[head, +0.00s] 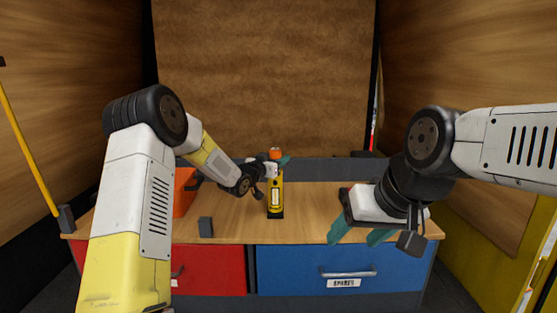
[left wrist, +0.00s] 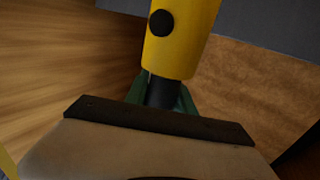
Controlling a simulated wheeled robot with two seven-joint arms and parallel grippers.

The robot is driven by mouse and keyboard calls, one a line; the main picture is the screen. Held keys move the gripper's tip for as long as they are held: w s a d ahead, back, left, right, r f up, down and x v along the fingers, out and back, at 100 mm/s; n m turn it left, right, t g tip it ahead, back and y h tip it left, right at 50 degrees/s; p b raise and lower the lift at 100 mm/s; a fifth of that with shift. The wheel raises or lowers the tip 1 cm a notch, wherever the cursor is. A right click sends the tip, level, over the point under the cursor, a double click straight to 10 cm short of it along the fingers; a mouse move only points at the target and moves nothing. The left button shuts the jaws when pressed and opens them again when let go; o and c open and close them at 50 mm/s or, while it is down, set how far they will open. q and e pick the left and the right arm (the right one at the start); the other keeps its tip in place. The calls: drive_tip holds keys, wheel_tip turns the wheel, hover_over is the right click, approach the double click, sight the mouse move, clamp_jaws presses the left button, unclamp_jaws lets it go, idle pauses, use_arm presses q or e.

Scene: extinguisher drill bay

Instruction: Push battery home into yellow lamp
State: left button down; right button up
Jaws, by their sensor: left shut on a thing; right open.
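The yellow lamp (head: 275,197) stands upright on a dark base on the bench. In the left wrist view its yellow body (left wrist: 184,35), with a round black knob, fills the upper middle. My left gripper (head: 281,161) is at the lamp's top, its green fingers shut on a dark cylinder, which looks like the battery (left wrist: 161,94). The cylinder meets the end of the yellow body in line with it; how deep it sits is hidden. An orange piece (head: 275,153) shows above the fingers. My right gripper (head: 358,236) is open and empty over the bench's front right edge.
An orange box (head: 183,192) stands on the bench (head: 235,222) at the left, behind my left arm. A small dark block (head: 205,227) sits near the front edge. Below are a red drawer (head: 215,268) and a blue drawer (head: 300,270). The bench between lamp and right gripper is clear.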

use_arm(q)
drive_tip(key=shift+f, duration=1.15)
drive_tip(key=shift+r, duration=0.35)
drive_tip(key=shift+f, duration=0.25)
idle(0.4)
drive_tip(key=c, duration=1)
unclamp_jaws()
drive_tip(key=shift+f, duration=0.1)
drive_tip(key=v, duration=0.7)
drive_tip(key=shift+s+a, duration=0.2)
drive_tip(key=shift+s, duration=0.15)
